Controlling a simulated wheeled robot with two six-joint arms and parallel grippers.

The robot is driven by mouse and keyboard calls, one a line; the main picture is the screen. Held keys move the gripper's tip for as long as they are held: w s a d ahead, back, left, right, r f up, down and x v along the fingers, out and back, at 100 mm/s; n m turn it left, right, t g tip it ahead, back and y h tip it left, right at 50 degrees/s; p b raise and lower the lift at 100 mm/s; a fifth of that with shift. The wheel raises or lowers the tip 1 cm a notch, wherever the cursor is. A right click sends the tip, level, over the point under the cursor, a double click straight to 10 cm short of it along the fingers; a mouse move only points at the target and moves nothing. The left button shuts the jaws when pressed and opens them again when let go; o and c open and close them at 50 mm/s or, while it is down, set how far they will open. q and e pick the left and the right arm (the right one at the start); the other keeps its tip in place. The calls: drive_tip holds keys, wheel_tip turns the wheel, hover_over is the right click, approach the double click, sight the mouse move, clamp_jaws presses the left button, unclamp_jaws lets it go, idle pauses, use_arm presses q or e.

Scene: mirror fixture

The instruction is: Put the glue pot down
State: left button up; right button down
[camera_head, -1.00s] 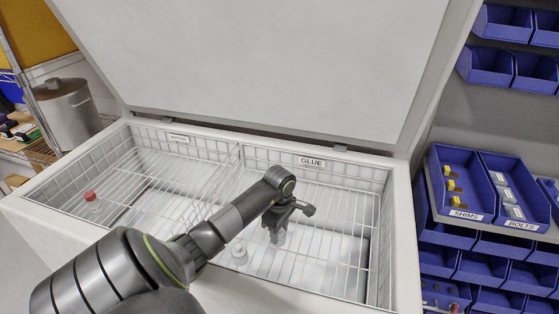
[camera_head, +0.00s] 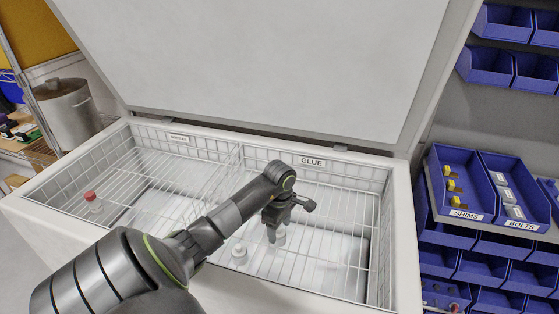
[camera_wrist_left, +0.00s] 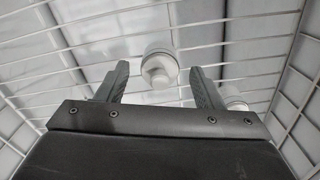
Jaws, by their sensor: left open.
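A white glue pot (camera_head: 281,238) stands on the wire rack in the right-hand basket, under the GLUE label (camera_head: 312,162). My left gripper (camera_head: 271,236) is open at the pot, partly covering it. In the left wrist view, the pot (camera_wrist_left: 158,70) shows between the two spread fingers (camera_wrist_left: 158,82), with a visible gap on each side. A second white pot (camera_head: 239,253) stands to the left in the same basket; a pale rounded thing (camera_wrist_left: 234,97) shows partly behind the right finger. My right gripper is out of view.
The open white chest (camera_head: 406,245) has wire basket walls around the gripper and a raised lid (camera_head: 260,60) behind. A red-capped bottle (camera_head: 91,200) stands in the left basket. Blue bins (camera_head: 460,185) are at right, a metal pot (camera_head: 68,112) at left.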

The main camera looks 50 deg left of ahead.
use_arm(q)
wheel_tip(320, 180, up, 8)
drive_tip(key=shift+f+b, duration=0.1)
drive_tip(key=shift+b, duration=0.4)
drive_tip(key=shift+r+p, duration=0.5)
drive_tip(key=shift+r, duration=0.35)
drive_tip(key=shift+r+p, duration=0.45)
drive_tip(key=shift+r, duration=0.15)
